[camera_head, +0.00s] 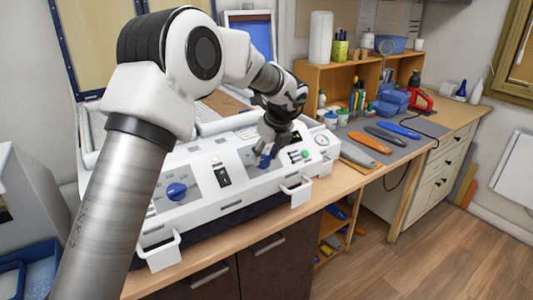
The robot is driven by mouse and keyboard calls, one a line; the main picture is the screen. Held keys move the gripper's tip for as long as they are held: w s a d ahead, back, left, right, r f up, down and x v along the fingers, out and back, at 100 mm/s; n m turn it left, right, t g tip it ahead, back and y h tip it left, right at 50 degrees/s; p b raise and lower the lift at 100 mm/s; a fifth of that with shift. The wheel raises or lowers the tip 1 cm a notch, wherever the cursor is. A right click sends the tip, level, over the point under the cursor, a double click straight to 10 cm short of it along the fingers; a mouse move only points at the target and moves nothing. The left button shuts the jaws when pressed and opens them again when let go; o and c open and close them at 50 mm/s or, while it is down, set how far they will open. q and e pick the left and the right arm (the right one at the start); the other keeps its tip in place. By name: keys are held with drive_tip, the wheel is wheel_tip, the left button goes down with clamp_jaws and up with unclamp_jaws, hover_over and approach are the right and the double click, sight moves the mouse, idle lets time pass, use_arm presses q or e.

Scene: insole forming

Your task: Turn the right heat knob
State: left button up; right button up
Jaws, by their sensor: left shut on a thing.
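The white forming machine (232,187) stands on the wooden counter with its control panel facing me. The left heat knob (177,191) is blue and uncovered on the panel's left part. The right heat knob (264,161) is also blue and sits on the right part of the panel. My left gripper (264,155) reaches down to it and is shut on it, with the fingers and wrist hiding part of the knob and its dial. My right gripper is not in view.
A black switch (223,177), a green button (305,154) and a round gauge (322,140) are on the panel. White handles (297,189) stick out in front. Insoles (369,142) lie on a grey mat at right. Wooden shelves (345,78) stand behind.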

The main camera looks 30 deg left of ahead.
use_arm(q)
drive_tip(key=shift+m+p, duration=0.3)
drive_tip(key=shift+p, duration=0.2)
drive_tip(key=m+p, duration=0.2)
drive_tip(key=m+g+y+p, duration=0.1)
drive_tip(key=m+p, duration=0.1)
drive_tip(key=p, duration=0.1)
drive_tip(key=shift+w+d+g+p, duration=0.1)
drive_tip(key=shift+g+p, duration=0.2)
drive_tip(key=m+p, duration=0.1)
drive_tip(key=m+y+p, duration=0.1)
drive_tip(key=m, duration=0.1)
drive_tip(key=shift+w+d+f+g, duration=0.1)
drive_tip(key=shift+f+g, duration=0.1)
drive_tip(key=shift+g, duration=0.2)
drive_tip(key=m+y+p, duration=0.1)
drive_tip(key=m, duration=0.2)
drive_tip(key=shift+d+f+m+p, duration=0.1)
drive_tip(key=shift+f+m+p, duration=0.05)
drive_tip(key=shift+m+p, duration=0.2)
drive_tip(key=m+y, duration=0.1)
drive_tip(key=m, duration=0.1)
drive_tip(key=m+p, duration=0.1)
drive_tip(key=m, duration=0.1)
drive_tip(key=shift+d+f+m+y, duration=0.15)
drive_tip(key=shift+f+m+y, duration=0.05)
drive_tip(key=shift+m+y, duration=0.2)
